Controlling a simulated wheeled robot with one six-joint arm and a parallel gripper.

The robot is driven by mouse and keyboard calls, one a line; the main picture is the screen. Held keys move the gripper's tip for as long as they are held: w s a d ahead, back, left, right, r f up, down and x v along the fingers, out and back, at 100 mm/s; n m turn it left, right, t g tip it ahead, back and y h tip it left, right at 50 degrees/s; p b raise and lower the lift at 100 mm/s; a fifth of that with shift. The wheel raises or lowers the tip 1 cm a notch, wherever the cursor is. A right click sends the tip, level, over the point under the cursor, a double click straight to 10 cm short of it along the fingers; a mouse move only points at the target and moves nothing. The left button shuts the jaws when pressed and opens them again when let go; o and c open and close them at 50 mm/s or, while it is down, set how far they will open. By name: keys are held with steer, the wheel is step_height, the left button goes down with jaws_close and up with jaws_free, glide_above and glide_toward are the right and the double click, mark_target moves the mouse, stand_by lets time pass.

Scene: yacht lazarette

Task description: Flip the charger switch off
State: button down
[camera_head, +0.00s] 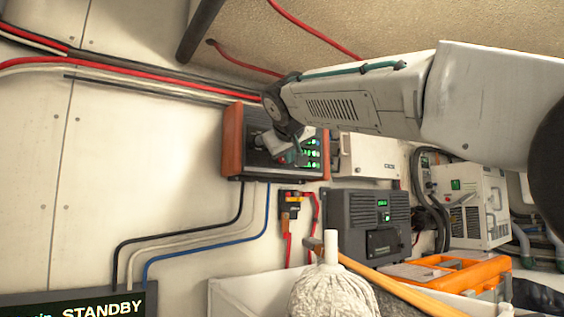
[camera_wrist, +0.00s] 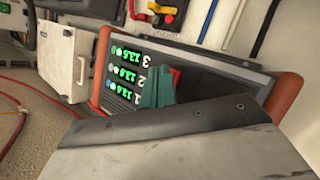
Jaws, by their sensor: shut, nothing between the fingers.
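A dark panel with wooden end cheeks (camera_head: 232,140) is on the white wall in the head view. Its green readouts (camera_head: 312,152) stay visible to the right of my gripper. In the wrist view the panel (camera_wrist: 215,68) appears turned, with readouts numbered 1, 2 and 3. My gripper (camera_head: 288,157) is in front of the panel's middle, hiding part of its face. Its teal fingertips (camera_wrist: 158,90) look shut and empty near the readouts. A small red part (camera_wrist: 175,76) shows beside them; I cannot tell whether it is a switch, or whether anything touches.
Below the panel are a red-and-black switch unit (camera_head: 291,203) and a dark grey box with a green display (camera_head: 368,222). A white box (camera_head: 368,156) is close to the panel's right. A mop (camera_head: 332,285) and an orange case (camera_head: 460,273) stand lower down. Cables run along the left wall.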

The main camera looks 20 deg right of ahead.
steer(key=shift+w, duration=0.15)
steer(key=shift+w+a, duration=0.15)
steer(key=shift+w, duration=0.1)
steer(key=shift+w+a, duration=0.1)
steer(key=shift+w, duration=0.15)
stand_by(0.7)
stand_by(0.3)
steer(key=shift+s+d, duration=0.25)
steer(key=shift+s, duration=0.45)
steer(key=s, duration=0.1)
steer(key=s+d, duration=0.1)
steer(key=s, duration=0.2)
steer(key=shift+s+d+r, duration=0.25)
steer(key=shift+s+r, duration=0.1)
steer(key=shift+s, duration=0.1)
